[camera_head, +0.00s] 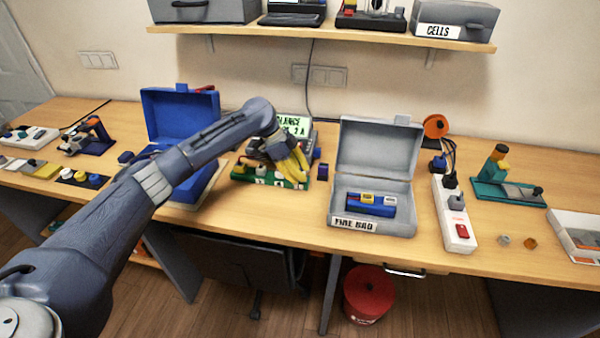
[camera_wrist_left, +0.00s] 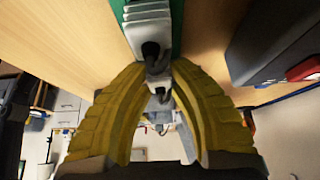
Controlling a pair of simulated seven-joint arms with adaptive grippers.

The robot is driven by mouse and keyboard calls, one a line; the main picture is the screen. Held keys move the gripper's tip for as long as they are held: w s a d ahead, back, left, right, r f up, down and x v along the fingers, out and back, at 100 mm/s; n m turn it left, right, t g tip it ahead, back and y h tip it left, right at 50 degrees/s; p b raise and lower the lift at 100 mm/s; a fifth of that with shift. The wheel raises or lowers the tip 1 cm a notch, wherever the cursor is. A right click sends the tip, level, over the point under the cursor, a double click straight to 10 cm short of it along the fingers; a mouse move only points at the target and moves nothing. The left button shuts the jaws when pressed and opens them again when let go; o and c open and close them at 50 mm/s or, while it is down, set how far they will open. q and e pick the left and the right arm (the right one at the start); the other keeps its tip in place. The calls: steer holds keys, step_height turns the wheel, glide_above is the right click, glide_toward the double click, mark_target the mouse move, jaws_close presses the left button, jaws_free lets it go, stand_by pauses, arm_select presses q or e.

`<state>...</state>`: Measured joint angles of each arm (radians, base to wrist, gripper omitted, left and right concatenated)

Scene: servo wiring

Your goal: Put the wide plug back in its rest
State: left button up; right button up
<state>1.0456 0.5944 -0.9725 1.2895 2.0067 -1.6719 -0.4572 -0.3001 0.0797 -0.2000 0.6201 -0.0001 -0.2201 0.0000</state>
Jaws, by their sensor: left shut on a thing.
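My left gripper (camera_head: 298,176) reaches in from the left with yellow fingers pointing down at the right part of a green board (camera_head: 268,182). In the left wrist view the fingers (camera_wrist_left: 157,68) close around a grey plug with a dark lead (camera_wrist_left: 157,72), apparently the wide plug. A white ribbed block (camera_wrist_left: 148,24) lies just beyond the fingertips, at the green board's edge. I cannot tell whether the plug touches the board or which part is its rest. The fingers hide most of the plug in the head view. My right gripper is not in view.
A lit display (camera_head: 294,126) stands behind the board. An open blue case (camera_head: 180,112) is left, under my arm. An open grey case (camera_head: 373,150) with a blue pack (camera_head: 371,205) is right. A white power strip (camera_head: 455,218) stands farther right.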

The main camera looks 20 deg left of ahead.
arm_select(q)
steer(key=o, duration=1)
steer(key=v, duration=1.2)
